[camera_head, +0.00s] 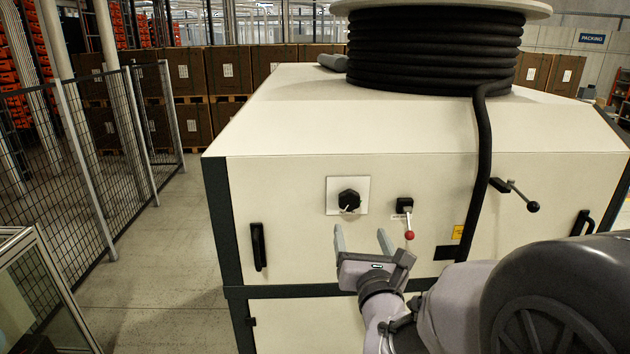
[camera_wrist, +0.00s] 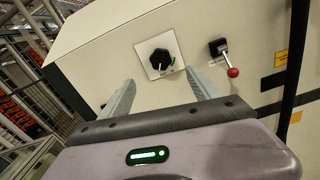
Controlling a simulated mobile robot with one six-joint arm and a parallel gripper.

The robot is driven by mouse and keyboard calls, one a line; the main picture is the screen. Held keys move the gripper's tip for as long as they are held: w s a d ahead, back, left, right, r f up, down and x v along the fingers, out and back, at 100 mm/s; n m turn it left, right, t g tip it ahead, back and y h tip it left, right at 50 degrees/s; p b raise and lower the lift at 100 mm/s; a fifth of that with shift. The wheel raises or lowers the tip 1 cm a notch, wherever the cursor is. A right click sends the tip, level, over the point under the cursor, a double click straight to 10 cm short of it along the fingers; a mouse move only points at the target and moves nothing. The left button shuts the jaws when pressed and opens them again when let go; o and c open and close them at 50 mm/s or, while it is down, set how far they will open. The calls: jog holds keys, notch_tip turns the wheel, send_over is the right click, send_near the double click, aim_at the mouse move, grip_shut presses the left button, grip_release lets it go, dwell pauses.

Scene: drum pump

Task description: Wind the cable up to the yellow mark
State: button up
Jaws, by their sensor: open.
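A black cable (camera_head: 430,55) is wound in several turns on a pale reel on top of a cream cabinet (camera_head: 300,115). Its free end hangs down the cabinet's front. A black rotary knob (camera_head: 348,200) sits on a white plate, and it also shows in the wrist view (camera_wrist: 160,58). Right of it is a small lever with a red ball (camera_head: 409,234), also in the wrist view (camera_wrist: 232,72). A black crank handle (camera_head: 515,195) is further right. A yellow patch (camera_head: 457,232) lies beside the hanging cable. My gripper (camera_head: 362,238) is open and empty, below and in front of the knob, apart from it.
Black pull handles (camera_head: 258,247) are at the cabinet's left and right. A mesh fence (camera_head: 120,150) stands to the left, with free floor between. A glass-sided frame (camera_head: 40,290) is at the lower left. Stacked boxes (camera_head: 230,75) are behind.

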aim_at(350, 202)
jog(key=w+p, duration=0.2)
jog(key=w, duration=0.4)
jog(key=w+p, duration=0.1)
jog(key=w, duration=0.6)
jog(key=shift+w+d+f+p, duration=0.1)
jog(key=shift+w+d+p, duration=0.15)
jog(key=shift+p, duration=0.15)
jog(key=shift+s, duration=0.1)
jog(key=c, duration=1.4)
